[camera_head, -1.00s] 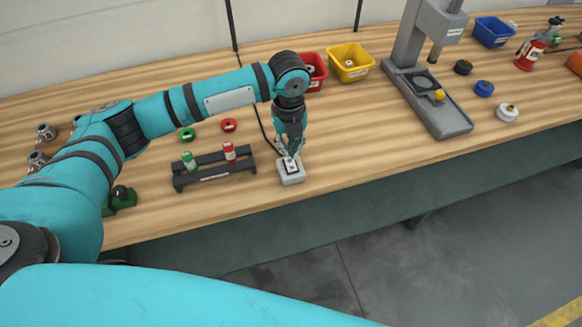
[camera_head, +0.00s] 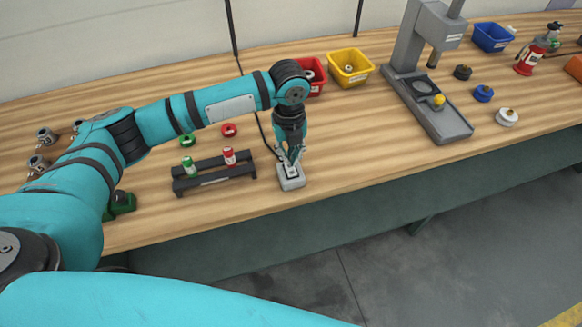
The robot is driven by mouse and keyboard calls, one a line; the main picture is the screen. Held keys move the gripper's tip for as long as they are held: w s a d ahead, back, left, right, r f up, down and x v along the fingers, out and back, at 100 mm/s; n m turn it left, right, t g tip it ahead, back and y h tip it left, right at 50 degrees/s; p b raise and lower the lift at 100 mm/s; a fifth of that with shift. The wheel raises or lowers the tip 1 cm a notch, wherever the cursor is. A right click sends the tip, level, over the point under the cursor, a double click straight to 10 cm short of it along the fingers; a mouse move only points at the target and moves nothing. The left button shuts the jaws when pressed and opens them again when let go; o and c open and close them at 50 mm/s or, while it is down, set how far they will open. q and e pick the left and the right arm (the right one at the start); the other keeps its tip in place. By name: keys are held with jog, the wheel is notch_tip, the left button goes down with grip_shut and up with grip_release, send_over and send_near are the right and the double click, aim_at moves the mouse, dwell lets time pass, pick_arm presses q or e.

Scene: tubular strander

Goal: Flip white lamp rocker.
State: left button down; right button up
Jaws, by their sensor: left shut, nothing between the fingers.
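The white lamp rocker sits in a small pale switch box (camera_head: 291,182) near the table's front edge, with a dark cable running back from it. My left gripper (camera_head: 291,168) points down at the top of the box, shut and empty. My right gripper is not in view.
A black rack (camera_head: 214,176) with a green and a red bottle stands left of the box. Red and yellow bins (camera_head: 350,68) stand behind. A grey press (camera_head: 430,105) stands to the right. The table between box and press is clear.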

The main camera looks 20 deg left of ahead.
aim_at(290, 165)
pick_arm(q)
jog(key=shift+f, duration=0.2)
dwell(0.6)
jog(key=shift+s+f+b, duration=0.1)
jog(key=shift+f+b, duration=0.35)
jog(key=shift+f, duration=0.65)
dwell(0.4)
notch_tip(290, 165, up, 2)
jog(key=shift+p, duration=1.2)
notch_tip(290, 165, up, 5)
jog(key=p, duration=0.5)
jog(key=shift+r+p, duration=0.1)
jog(key=shift+p, duration=0.2)
